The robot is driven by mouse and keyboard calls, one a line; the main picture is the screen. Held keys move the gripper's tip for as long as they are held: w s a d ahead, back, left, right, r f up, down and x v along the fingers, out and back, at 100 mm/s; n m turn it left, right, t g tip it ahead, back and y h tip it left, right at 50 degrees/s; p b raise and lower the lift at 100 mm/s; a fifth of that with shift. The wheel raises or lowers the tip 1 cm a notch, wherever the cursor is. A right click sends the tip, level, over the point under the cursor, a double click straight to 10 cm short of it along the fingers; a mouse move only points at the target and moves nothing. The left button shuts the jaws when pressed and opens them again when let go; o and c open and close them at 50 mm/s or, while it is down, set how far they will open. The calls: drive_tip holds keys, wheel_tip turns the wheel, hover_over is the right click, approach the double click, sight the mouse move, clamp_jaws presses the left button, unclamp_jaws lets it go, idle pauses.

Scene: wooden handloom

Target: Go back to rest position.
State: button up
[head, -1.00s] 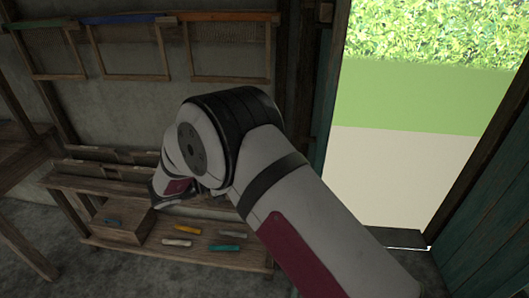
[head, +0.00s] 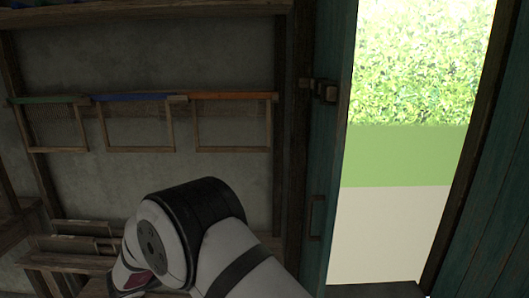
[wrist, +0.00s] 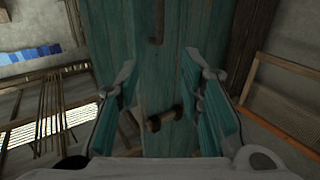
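My gripper (wrist: 160,66) shows in the wrist view with its two fingers spread apart. No object is between the fingertips. Behind them are teal wooden boards with a dark latch-like fitting (wrist: 160,118). In the head view my arm reaches up from the bottom and bends at the lower middle. The gripper itself is out of sight there.
Wooden frames with green, blue and orange top bars (head: 137,98) hang on the grey wall. A wooden rack (head: 70,262) stands at lower left, partly cut off. A teal door (head: 338,150) stands by a bright open doorway (head: 385,235) at right.

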drive_tip(key=w+d+r+n+t+y, duration=0.3)
drive_tip(key=w+r+t+y, duration=0.2)
drive_tip(key=w+r+y, duration=0.7)
drive_tip(key=s+d+r+n+y, duration=0.1)
drive_tip(key=d+r+n+y, duration=0.1)
drive_tip(key=r, duration=0.5)
drive_tip(key=s+d+r+n+y, duration=0.1)
drive_tip(key=r+n+y, duration=0.1)
drive_tip(key=r, duration=0.5)
drive_tip(key=s+d+f+n+g, duration=0.1)
drive_tip(key=s+d+f+g, duration=0.2)
drive_tip(key=s+d, duration=0.4)
drive_tip(key=s+d+f+n+g+p, duration=0.1)
drive_tip(key=s+d, duration=0.6)
drive_tip(key=s, duration=1.3)
drive_tip(key=s+d+f+n+g+h, duration=0.1)
drive_tip(key=s+d+f+g, duration=0.5)
drive_tip(key=s, duration=0.8)
drive_tip(key=shift+s+d+n+g, duration=0.3)
drive_tip(key=shift+d+n, duration=0.4)
drive_tip(key=shift+d, duration=0.25)
